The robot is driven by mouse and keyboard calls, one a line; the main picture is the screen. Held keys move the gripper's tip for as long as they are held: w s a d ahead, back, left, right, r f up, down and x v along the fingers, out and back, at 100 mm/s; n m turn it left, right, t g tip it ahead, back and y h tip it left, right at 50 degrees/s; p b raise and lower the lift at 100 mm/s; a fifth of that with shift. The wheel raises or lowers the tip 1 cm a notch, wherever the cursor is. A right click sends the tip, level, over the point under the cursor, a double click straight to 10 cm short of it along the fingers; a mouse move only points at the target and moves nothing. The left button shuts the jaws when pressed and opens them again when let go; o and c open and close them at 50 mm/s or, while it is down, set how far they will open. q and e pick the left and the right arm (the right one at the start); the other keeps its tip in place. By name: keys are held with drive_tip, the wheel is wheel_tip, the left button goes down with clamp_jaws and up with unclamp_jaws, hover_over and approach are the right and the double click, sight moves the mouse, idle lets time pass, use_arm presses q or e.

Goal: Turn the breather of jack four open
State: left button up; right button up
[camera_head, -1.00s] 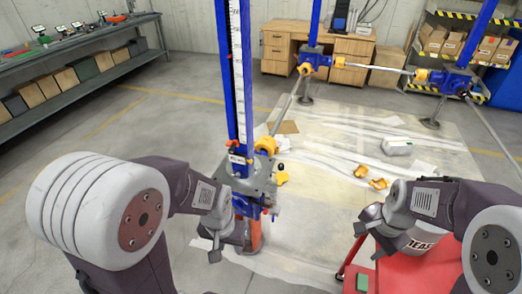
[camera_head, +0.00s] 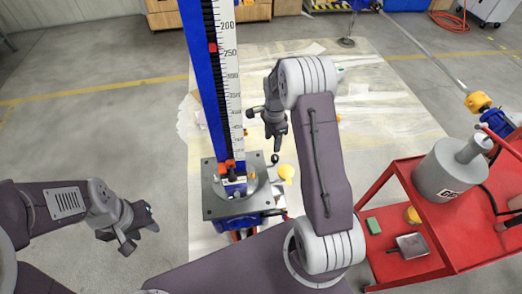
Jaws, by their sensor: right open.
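A jack with a tall blue column (camera_head: 202,90), a white scale and a grey top plate (camera_head: 214,208) stands in the middle of the view. A small dark ball-ended part (camera_head: 275,158) shows at the plate's right rear; I cannot tell if this is the breather. My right gripper (camera_head: 264,131) is open and empty, above and behind that part, right of the column, apart from it in the picture. My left gripper (camera_head: 140,236) hangs left of the jack with its fingers apart and nothing between them. My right arm hides the floor right of the jack.
A red cart (camera_head: 440,215) at the right bears a grey canister (camera_head: 447,170), with a green block (camera_head: 373,226) and a metal tray (camera_head: 411,246) lower down. The floor left of the jack is clear.

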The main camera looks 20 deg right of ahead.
drive_tip(key=s+d, duration=0.2)
hover_over(275, 157)
wheel_tip(275, 157, down, 5)
drive_tip(key=shift+w+a+r, duration=0.15)
drive_tip(key=shift+r, duration=0.05)
drive_tip(key=f, duration=0.4)
drive_tip(key=shift+d+f, duration=0.2)
drive_tip(key=shift+d, duration=0.05)
use_arm(q)
drive_tip(key=shift+s+d, duration=0.35)
drive_tip(key=shift+s, duration=0.05)
use_arm(e)
drive_tip(key=shift+a, duration=0.1)
drive_tip(key=shift+c, duration=0.3)
clamp_jaws()
